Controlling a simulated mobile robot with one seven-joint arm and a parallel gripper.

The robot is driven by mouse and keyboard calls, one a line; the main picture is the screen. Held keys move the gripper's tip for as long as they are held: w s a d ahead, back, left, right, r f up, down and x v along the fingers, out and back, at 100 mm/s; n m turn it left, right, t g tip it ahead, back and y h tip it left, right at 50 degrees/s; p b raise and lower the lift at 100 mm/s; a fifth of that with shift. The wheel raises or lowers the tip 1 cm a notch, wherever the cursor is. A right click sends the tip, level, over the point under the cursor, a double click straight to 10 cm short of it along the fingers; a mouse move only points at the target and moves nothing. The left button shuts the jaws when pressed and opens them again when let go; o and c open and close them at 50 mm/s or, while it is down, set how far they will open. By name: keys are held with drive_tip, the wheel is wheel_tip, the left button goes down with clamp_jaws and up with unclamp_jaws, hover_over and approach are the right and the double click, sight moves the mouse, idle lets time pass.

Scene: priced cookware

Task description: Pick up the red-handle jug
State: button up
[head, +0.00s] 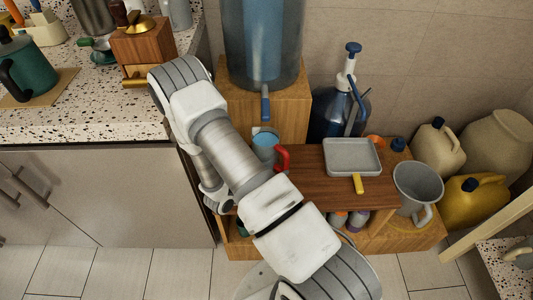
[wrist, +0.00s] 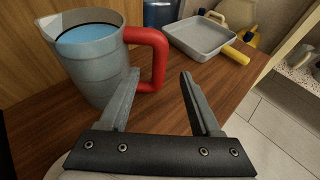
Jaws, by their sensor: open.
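The red-handle jug is a grey metal jug (wrist: 92,62) with a pouring lip and a red handle (wrist: 155,58), holding something blue at its top. It stands upright on a wooden shelf top; in the head view the jug (head: 265,146) is partly hidden behind my arm. My gripper (wrist: 160,80) is open. In the wrist view its left finger is in front of the jug's body beside the lower handle, and its right finger is to the right of the handle. I cannot tell whether either finger touches it.
A grey square pan (head: 352,155) with a yellow handle stands right of the jug on the wooden shelf top (head: 309,178). A grey pitcher (head: 417,185) stands farther right. A large blue water container (head: 262,40) and a blue sprayer (head: 335,115) stand behind. A speckled counter (head: 95,110) is at left.

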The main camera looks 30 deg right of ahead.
drive_tip(key=b+x, duration=0.2)
drive_tip(key=x, duration=0.7)
drive_tip(key=shift+w+d+b, duration=0.1)
drive_tip(key=shift+d+b, duration=0.05)
drive_tip(key=shift+b, duration=0.15)
clamp_jaws()
idle(1.0)
drive_tip(key=shift+r, duration=0.1)
